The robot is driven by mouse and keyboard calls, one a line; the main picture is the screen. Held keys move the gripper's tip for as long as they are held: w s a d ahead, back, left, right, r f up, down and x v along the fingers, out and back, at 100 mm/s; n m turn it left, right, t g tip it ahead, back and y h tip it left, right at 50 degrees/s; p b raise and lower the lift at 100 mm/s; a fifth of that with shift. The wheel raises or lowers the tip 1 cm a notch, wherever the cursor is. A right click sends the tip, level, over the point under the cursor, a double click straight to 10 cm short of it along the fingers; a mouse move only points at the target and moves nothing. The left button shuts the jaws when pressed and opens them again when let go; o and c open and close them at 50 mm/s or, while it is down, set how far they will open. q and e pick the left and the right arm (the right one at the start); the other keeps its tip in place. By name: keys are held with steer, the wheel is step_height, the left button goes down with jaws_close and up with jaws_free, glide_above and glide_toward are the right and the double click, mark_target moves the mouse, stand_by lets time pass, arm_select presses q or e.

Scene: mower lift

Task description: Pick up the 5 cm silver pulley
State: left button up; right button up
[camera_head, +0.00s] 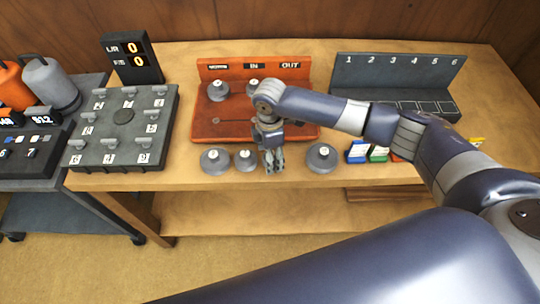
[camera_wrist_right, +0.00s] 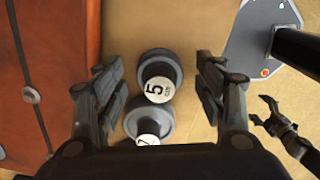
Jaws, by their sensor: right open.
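The silver pulley marked 5 cm (camera_wrist_right: 158,75) lies flat on the wooden table in the right wrist view, between and below the fingers of my right gripper (camera_wrist_right: 158,82). The fingers are spread and do not touch it. In the head view, this appears to be the smaller pulley (camera_head: 245,159) near the table's front edge. My right gripper (camera_head: 273,162) points down just to its right there. A larger pulley (camera_head: 215,160) sits close on its left; it shows partly hidden in the wrist view (camera_wrist_right: 149,122). My left gripper (camera_wrist_right: 264,112) shows open and empty at the wrist view's right.
Another pulley (camera_head: 321,157) stands right of my right gripper, beside small coloured blocks (camera_head: 378,153). The orange board (camera_head: 215,128) behind holds more pulleys. A grey numbered board (camera_head: 123,132) lies left, a numbered rack (camera_head: 395,75) back right.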

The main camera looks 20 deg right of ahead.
steer(key=c, duration=1.3)
steer(key=shift+c, duration=0.2)
steer(key=shift+r, duration=0.15)
